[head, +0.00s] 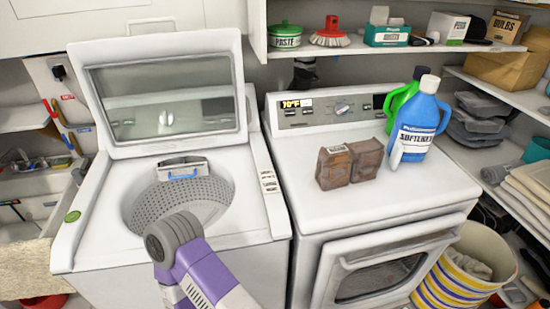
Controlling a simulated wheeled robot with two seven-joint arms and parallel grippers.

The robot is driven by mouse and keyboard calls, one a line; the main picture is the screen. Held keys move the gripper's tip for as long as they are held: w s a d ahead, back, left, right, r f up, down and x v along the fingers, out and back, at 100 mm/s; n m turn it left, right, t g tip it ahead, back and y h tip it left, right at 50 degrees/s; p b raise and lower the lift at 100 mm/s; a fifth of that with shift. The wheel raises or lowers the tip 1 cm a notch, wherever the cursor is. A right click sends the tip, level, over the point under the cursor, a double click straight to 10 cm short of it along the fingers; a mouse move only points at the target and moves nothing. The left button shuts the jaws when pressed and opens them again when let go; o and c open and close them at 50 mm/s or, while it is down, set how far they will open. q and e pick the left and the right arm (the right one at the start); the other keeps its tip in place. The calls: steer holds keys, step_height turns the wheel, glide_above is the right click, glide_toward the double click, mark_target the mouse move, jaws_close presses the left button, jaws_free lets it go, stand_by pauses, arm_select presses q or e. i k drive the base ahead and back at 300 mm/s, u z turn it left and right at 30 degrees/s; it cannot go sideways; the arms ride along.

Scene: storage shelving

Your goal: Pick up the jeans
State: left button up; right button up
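One of my arms, purple and white with a grey rounded joint, rises from the bottom in front of the open washer. No fingers of either gripper show, and nothing is seen to be held.
The washer (262,215) has its lid up. On the dryer (330,208) stand two brown bags (334,168), a blue softener bottle (414,128) and a green bottle (393,101). A striped basket (455,285) stands at lower right. The dryer's front top is clear.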

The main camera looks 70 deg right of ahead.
mark_target(336, 166)
steer(key=u, duration=0.4)
steer(key=k, duration=1.1)
steer(key=z, duration=1)
